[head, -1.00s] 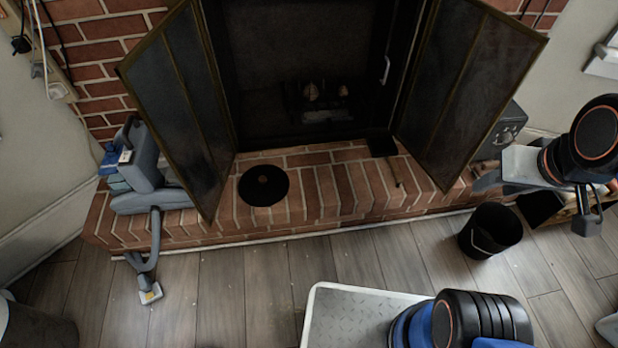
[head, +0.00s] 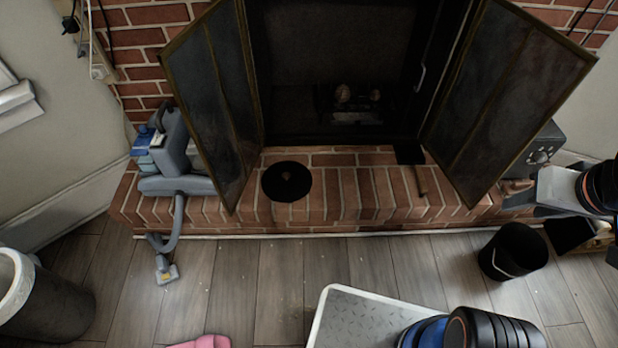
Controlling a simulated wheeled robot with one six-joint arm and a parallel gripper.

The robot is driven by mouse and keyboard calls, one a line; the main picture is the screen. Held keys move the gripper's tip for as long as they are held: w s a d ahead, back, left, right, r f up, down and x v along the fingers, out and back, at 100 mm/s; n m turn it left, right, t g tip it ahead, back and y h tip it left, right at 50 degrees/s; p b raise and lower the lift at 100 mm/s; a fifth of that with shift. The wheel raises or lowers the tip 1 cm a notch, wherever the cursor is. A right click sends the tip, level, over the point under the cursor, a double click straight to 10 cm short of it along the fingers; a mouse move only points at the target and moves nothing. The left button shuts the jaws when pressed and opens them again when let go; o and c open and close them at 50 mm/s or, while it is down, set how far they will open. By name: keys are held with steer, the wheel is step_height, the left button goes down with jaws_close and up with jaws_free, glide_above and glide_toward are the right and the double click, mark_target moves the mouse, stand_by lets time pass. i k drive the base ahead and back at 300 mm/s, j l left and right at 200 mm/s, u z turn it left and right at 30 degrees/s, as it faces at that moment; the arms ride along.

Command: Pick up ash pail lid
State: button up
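The ash pail lid (head: 272,188) is a flat, round black disc with a small brownish spot at its centre. It lies on the brick hearth, left of the middle, in front of the open fireplace and just right of the left screen door. All of it shows. A black pail (head: 513,250) with a thin handle stands on the wood floor in front of the hearth, well to the right. Parts of my arm show at the right edge, far from the lid.
The open screen doors (head: 212,95) (head: 505,100) flank the firebox. A grey vacuum-like device (head: 178,150) sits on the hearth's left end. A small shovel (head: 411,157) lies right of the lid. A dark bin (head: 50,305) and pink item (head: 203,342) are on the floor.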

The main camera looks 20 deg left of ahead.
mark_target(283, 182)
steer(key=i+u, duration=0.1)
steer(key=u, duration=0.35)
steer(key=i+u, duration=0.1)
steer(key=u, duration=0.75)
steer(key=i+u, duration=0.15)
steer(key=u, duration=0.3)
